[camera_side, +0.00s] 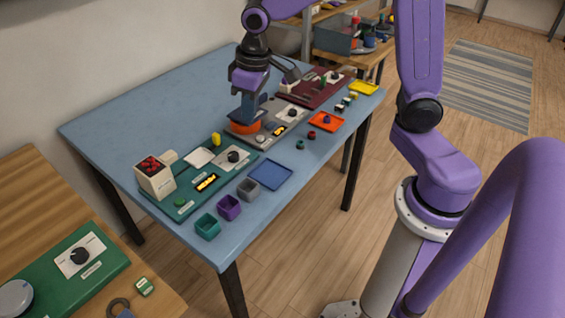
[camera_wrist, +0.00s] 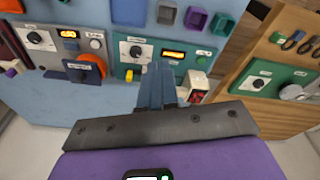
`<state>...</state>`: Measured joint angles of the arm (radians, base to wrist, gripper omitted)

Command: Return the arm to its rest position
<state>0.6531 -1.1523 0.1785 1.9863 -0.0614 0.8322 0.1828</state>
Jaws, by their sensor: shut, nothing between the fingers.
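My gripper (camera_side: 246,112) is over the blue table (camera_side: 130,110), pointing down, beside an orange round part on the grey station. In the wrist view my gripper (camera_wrist: 160,72) shows its two blue fingers together with nothing between them. My purple arm reaches in from above. The wrist view shows the orange part (camera_wrist: 88,68) apart, to the left of the fingers.
The green station (camera_side: 190,195) with a white-and-red box (camera_side: 154,176) is at the front left. Small teal, purple and grey bins (camera_side: 228,207) and a blue tray (camera_side: 270,174) line the near edge. A dark red station (camera_side: 310,92) is behind. The table's back left is clear.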

